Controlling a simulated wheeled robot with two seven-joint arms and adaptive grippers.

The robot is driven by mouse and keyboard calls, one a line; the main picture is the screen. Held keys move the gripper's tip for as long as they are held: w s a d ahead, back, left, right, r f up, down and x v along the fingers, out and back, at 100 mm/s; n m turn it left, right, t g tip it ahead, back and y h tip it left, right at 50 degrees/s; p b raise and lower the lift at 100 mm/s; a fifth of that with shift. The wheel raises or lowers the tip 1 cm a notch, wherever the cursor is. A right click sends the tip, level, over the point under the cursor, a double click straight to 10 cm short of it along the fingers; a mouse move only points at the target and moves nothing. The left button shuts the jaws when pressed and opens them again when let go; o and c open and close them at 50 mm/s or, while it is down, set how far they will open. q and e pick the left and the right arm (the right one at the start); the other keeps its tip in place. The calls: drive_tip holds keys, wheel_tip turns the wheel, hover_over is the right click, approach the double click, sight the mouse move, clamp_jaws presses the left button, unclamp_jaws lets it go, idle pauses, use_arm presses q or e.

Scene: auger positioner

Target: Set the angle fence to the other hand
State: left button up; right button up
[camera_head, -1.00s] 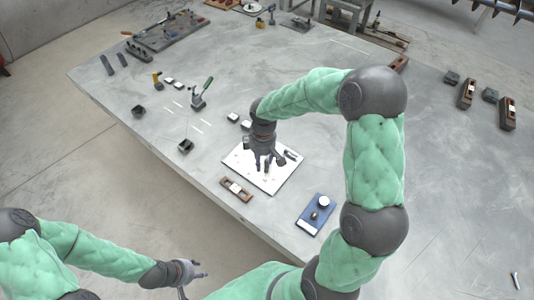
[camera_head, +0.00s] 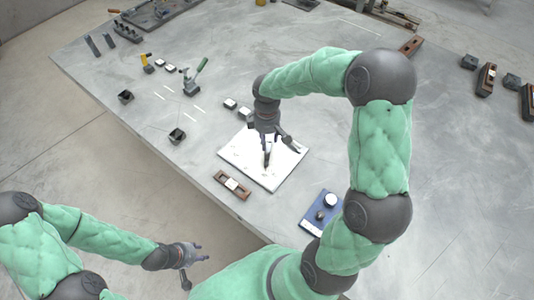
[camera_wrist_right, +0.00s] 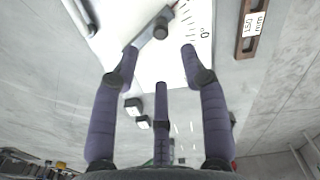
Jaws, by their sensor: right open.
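A white plate (camera_head: 238,155) lies near the table's front edge; in the right wrist view it carries a printed angle scale (camera_wrist_right: 190,24). A short dark grey bar (camera_wrist_right: 148,32), apparently the fence, lies slanted on the plate with a round knob (camera_wrist_right: 160,33) on it. My right gripper (camera_head: 276,152) is above the plate with its fingers pointing down. In the wrist view its fingers (camera_wrist_right: 156,62) are spread and empty, with the bar just beyond the tips. My left gripper (camera_head: 194,266) is open and empty, off the table's front edge.
A wooden block with a label (camera_head: 232,184) lies left of the plate's near corner. Small dark cups (camera_head: 177,136) and a green-handled clamp (camera_head: 193,78) stand farther left. The right-hand table is mostly clear.

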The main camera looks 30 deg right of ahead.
sight(267, 153)
wheel_tip(267, 153, down, 10)
drive_tip(key=b, duration=0.2)
drive_tip(key=shift+b, duration=0.3)
clamp_jaws()
